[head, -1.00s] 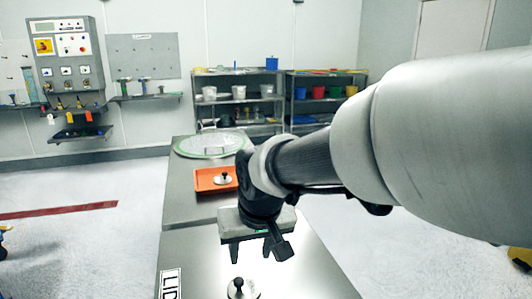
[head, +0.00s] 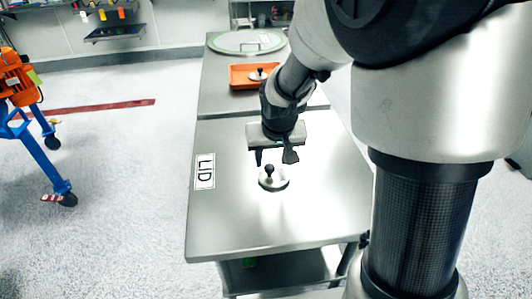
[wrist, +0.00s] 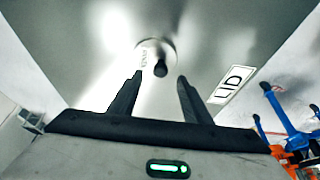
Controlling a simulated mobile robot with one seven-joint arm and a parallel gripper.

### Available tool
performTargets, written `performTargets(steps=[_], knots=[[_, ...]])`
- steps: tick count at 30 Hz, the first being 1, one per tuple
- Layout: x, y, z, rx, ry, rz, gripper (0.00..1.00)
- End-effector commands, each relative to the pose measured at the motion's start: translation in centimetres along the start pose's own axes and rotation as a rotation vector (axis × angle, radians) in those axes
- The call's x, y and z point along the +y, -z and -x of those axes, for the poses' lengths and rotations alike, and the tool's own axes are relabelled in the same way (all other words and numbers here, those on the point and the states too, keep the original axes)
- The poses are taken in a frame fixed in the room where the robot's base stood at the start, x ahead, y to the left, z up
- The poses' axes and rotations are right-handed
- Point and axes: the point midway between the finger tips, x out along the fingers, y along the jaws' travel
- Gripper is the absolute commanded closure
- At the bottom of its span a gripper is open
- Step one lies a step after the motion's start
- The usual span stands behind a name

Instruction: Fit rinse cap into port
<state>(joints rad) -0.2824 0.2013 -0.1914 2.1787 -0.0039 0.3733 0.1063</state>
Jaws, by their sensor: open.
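A round pale cap with a black knob (head: 273,184) lies on the bare steel table top in the head view, right of the LID label. It also shows in the wrist view (wrist: 145,47), with dark lettering on its face too small to read. My gripper (head: 275,160) is open and empty, just above and beside this cap. In the wrist view the knob lies between and a little beyond the fingertips (wrist: 160,76). A second similar knobbed cap (head: 257,76) sits in the orange tray (head: 238,84). I cannot tell which is the rinse cap. No port is clearly visible.
The steel table (head: 230,225) is clear around the cap, with a LID label (head: 204,172) at left. A large round green-rimmed disc (head: 248,43) lies at the far end. An orange and blue wheeled machine (head: 18,85) stands at the left on open floor.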

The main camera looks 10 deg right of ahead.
Motion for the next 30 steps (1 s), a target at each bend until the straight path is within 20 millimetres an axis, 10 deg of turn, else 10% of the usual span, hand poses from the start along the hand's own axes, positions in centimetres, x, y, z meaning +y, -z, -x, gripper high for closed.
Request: performTargets(steps=[10,20,30], knots=[[-0.1,0.2,-4.7,-0.003,-0.001,-0.001,0.56],[-0.1,0.3,-5.2,-0.001,0.000,0.000,0.56],[-0.1,0.3,-5.1,-0.001,0.000,0.000,1.00]])
